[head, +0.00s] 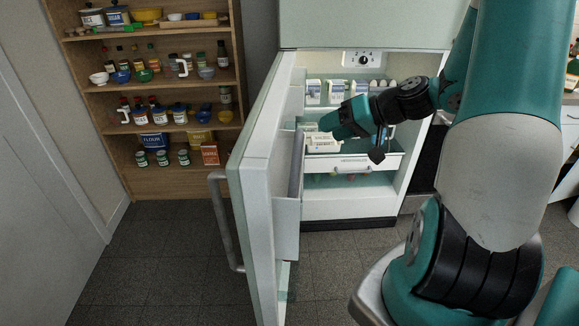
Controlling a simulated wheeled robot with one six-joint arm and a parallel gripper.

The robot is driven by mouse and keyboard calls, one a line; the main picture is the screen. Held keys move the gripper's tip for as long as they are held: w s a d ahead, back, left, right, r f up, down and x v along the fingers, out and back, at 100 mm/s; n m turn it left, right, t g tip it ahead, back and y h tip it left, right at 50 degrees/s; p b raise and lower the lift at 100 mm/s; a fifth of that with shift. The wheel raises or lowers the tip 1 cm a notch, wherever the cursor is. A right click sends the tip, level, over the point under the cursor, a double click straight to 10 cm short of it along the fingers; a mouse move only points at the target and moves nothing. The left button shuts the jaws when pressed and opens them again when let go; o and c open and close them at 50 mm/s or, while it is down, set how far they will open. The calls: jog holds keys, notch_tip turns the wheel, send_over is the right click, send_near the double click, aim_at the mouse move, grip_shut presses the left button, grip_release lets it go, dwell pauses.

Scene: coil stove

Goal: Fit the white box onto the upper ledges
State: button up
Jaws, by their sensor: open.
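A white box-like drawer (375,163) with a small handle spans the open fridge below the carton shelf. I cannot tell which ledges bear it. A small pale, printed pack (321,143) shows just above its left part. My gripper (328,128) reaches into the fridge opening from the right, above the drawer and close to the pack. Its fingers are hard to make out; it is open, and I see nothing held. Part of the fridge's inside is hidden behind my arm.
The fridge door (255,190) stands open at the left, with a white bin (287,228) on its inner side. Cartons (313,92) stand on the upper shelf. A wooden shelf unit (165,131) with jars and bowls is at the back left. The floor (160,270) left of the door is clear.

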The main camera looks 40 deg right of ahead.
aim_at(298, 143)
jog(key=shift+s+a+p+x, duration=0.15)
jog(key=shift+p+x, duration=0.4)
jog(key=shift+x, duration=1.1)
jog(key=shift+a+p+x, duration=0.15)
jog(key=shift+p+x, duration=0.35)
jog(key=shift+x, duration=1.2)
jog(key=shift+s+a+p+x, duration=0.15)
jog(key=shift+p+x, duration=0.4)
jog(key=shift+x, duration=1.1)
grip_shut()
